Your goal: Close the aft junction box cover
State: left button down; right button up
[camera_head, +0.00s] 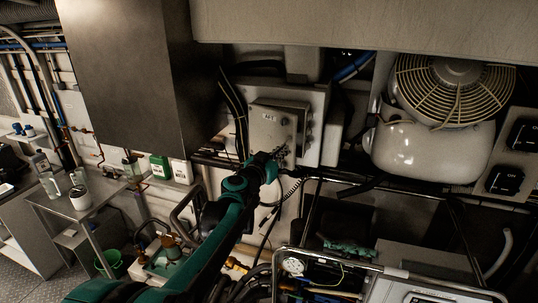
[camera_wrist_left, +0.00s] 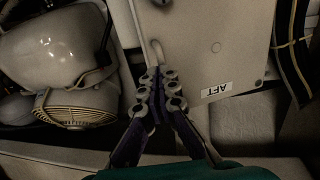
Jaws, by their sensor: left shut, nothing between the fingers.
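The aft junction box is a pale grey box on a back plate, in the middle of the head view. Its cover (camera_head: 266,124) faces me; it fills the upper right of the left wrist view (camera_wrist_left: 205,45), with an upside-down "AFT" label. I cannot tell whether the cover is fully flush. My left gripper (camera_head: 280,155) is at the lower right corner of the box in the head view. In the left wrist view, its fingers (camera_wrist_left: 156,78) are together and empty, close to the cover's edge and a small rounded tab (camera_wrist_left: 156,50). My right gripper is not in view.
A white rounded housing with a fan grille (camera_head: 455,90) stands right of the box. A large grey cabinet (camera_head: 135,75) hangs at the left. Cables run left of the box. A framed unit with a gauge (camera_head: 293,266) stands low in front. A shelf holds bottles at left.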

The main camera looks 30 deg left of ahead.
aim_at(295, 147)
pick_arm(q)
jog(key=w, duration=0.1)
jog(key=w+d, duration=0.1)
jog(key=w, duration=0.1)
jog(key=w+d+b, duration=0.1)
jog(key=shift+w+d+f, duration=0.15)
jog(key=shift+w, duration=0.25)
jog(key=shift+w+d, duration=0.15)
jog(key=shift+w, duration=0.5)
jog(key=shift+w+d, duration=0.15)
jog(key=shift+w, duration=0.45)
